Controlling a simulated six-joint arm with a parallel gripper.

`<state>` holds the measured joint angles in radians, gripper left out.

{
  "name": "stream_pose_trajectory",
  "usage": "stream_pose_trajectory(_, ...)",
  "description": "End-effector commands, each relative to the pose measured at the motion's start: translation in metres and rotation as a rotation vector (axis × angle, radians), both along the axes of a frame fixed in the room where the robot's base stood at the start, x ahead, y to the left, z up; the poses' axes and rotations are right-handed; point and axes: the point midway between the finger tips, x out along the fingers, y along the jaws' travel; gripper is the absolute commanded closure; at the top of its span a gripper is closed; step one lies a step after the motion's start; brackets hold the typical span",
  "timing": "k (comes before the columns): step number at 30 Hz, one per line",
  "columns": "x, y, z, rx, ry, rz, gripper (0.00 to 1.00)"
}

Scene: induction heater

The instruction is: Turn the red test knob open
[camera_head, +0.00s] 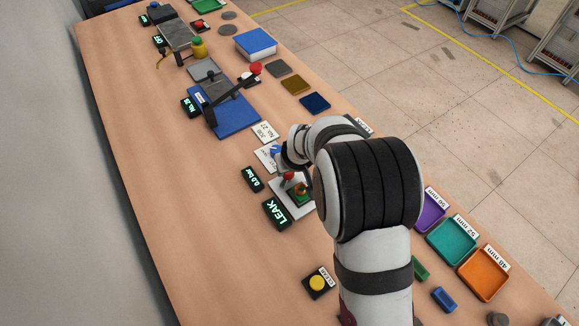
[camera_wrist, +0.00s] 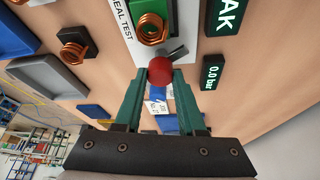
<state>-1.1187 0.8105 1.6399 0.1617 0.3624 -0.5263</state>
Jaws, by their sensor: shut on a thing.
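The red test knob (camera_wrist: 160,69) is a small red ball at the end of a dark lever on the white seal test plate (camera_wrist: 178,50). In the wrist view, the green fingertips of my gripper (camera_wrist: 160,78) are closed around the ball, one on each side. In the head view, the red knob (camera_head: 288,176) shows just left of my wrist, and my arm hides much of the plate. A green block with a copper coil (camera_wrist: 152,27) sits on the plate beside the knob.
The LEAK display (camera_head: 277,211) and the pressure display (camera_head: 253,179), reading 0.0 bar, stand beside the plate. A yellow button (camera_head: 318,283) is nearer. Purple, teal (camera_head: 452,241) and orange (camera_head: 483,273) trays lie to the right. The left part of the table is clear.

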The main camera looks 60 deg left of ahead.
Motion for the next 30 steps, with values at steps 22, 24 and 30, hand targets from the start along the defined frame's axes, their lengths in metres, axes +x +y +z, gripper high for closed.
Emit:
stream_pose_trajectory(22, -0.0029, 0.0006, -0.0012, -0.003, 0.003, -0.506, 1.00)
stream_pose_trajectory(24, -0.0031, 0.0007, -0.0010, -0.003, 0.003, -0.526, 1.00)
stream_pose_trajectory(30, -0.0033, 0.0006, -0.0011, -0.004, 0.003, -0.554, 1.00)
